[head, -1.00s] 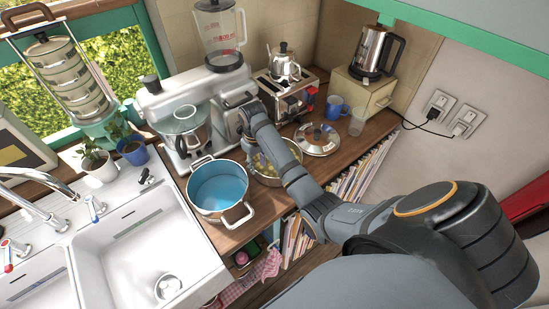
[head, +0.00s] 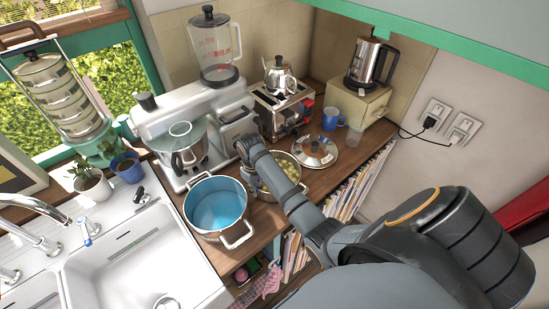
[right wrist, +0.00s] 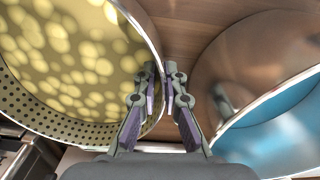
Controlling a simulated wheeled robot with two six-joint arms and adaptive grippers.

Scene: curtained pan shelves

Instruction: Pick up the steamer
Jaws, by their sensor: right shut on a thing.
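The steamer (head: 298,165) is a round metal pan with a perforated wall and pale yellow pieces inside. It is on the wooden counter, partly hidden by my right arm in the head view. In the right wrist view the steamer (right wrist: 60,128) fills the left side. My right gripper (right wrist: 161,75) is shut on its rim, one finger inside and one outside. In the head view my right gripper (head: 249,165) is at the steamer's left side, with its fingertips hard to make out. My left gripper is not in view.
A lid (head: 314,150) lies behind right. A mixer (head: 190,125) and toaster (head: 283,108) stand behind. The sink (head: 125,265) is at left.

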